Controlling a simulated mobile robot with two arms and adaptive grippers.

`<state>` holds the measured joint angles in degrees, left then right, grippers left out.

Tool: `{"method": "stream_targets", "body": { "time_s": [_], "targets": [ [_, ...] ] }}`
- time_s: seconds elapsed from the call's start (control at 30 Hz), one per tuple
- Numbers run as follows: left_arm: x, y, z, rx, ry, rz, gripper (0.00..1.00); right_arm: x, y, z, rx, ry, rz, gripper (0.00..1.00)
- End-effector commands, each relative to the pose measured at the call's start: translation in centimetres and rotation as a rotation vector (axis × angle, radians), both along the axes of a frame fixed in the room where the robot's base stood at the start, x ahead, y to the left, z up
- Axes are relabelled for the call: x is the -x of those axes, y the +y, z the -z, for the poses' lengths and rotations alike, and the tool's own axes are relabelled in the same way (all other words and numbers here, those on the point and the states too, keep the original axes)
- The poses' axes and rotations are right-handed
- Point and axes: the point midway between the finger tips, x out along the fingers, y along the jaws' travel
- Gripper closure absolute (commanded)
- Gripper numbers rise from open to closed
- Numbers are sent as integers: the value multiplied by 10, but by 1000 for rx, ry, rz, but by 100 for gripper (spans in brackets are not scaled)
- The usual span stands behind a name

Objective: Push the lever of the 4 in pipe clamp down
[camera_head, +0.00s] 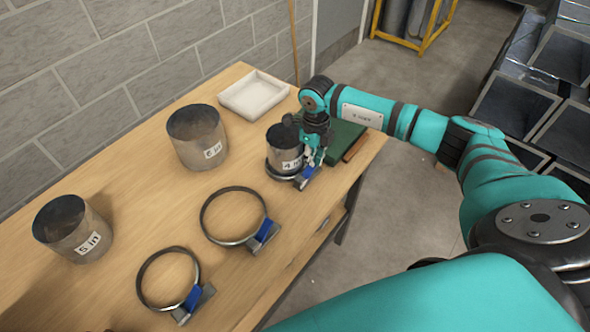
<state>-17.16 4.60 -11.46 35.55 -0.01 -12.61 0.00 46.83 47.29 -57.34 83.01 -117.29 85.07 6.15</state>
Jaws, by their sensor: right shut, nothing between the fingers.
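The 4 in pipe (286,147) stands upright near the table's right side, with its label facing me. A pipe clamp (270,172) lies around its base. The clamp's blue lever (307,173) is at the right front of the pipe. My right gripper (311,165) comes down from above beside the pipe. Its shut, empty fingers are at or just above the lever; I cannot tell whether they touch it. The gripper partly hides the lever and the pipe's right side. My left gripper does not show.
The 6 in pipe (197,137) and 5 in pipe (72,229) stand to the left on the wooden table (130,160). Two loose clamps (236,242) (169,304) lie in front.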

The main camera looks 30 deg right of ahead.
Motion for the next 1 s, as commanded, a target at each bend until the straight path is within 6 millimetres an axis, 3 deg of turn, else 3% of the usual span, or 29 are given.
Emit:
{"method": "stream_targets", "body": {
  "time_s": [0.8,1.0],
  "targets": [
    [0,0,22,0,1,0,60,0,0,26,0,0,0,100],
    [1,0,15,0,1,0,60,0,0,17,0,-1,0,100]
  ]
}}
